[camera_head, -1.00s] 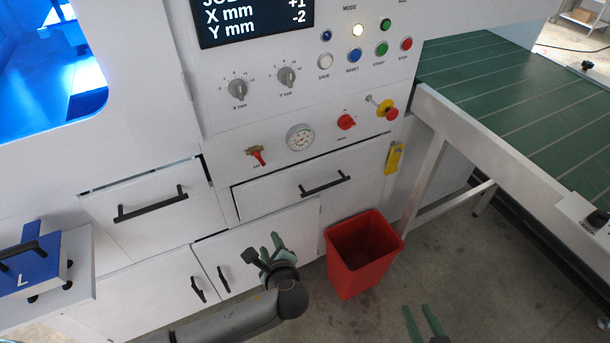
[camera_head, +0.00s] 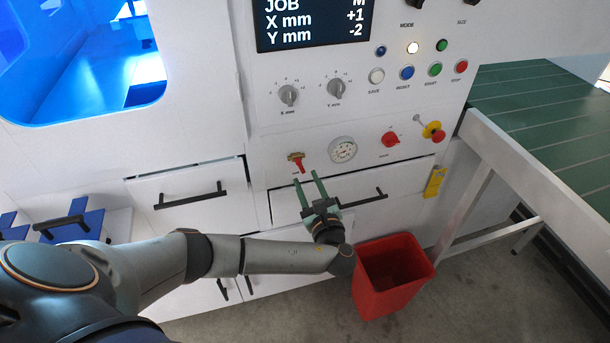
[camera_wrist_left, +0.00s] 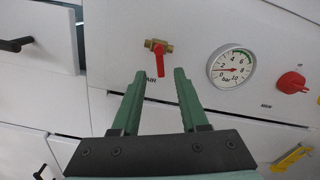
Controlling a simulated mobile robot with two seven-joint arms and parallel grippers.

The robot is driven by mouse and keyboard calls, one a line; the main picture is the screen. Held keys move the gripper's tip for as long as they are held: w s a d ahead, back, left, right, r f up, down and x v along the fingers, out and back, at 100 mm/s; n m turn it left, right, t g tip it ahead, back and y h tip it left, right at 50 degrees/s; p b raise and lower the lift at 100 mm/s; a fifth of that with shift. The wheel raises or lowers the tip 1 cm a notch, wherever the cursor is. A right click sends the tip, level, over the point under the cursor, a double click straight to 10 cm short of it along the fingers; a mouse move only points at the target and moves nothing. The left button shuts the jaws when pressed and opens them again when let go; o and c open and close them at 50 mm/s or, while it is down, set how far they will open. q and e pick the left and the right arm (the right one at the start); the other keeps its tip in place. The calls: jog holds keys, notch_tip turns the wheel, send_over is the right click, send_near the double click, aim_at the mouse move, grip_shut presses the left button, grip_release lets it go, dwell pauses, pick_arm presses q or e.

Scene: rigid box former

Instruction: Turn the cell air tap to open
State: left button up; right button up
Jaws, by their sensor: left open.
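The air tap (camera_head: 298,160) is a brass valve with a red lever on the white machine panel, left of the pressure gauge (camera_head: 343,150). In the left wrist view the tap (camera_wrist_left: 159,58) shows its red lever hanging down from the brass body, beside the label AIR. My left gripper (camera_head: 307,184) is open and empty, just below the tap, its green fingers pointing up at it. In the left wrist view the fingertips (camera_wrist_left: 160,76) lie either side of the lever's lower end; whether they reach it in depth I cannot tell. My right gripper is not in view.
A red main switch (camera_head: 390,139) and a yellow-and-red stop button (camera_head: 433,131) sit right of the gauge. Black drawer handles (camera_head: 190,195) stick out below. A red bin (camera_head: 393,275) stands on the floor, and a green conveyor (camera_head: 545,115) is at right.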

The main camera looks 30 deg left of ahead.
aim_at(302, 170)
pick_arm(q)
jog(key=shift+x, duration=1.55)
grip_shut()
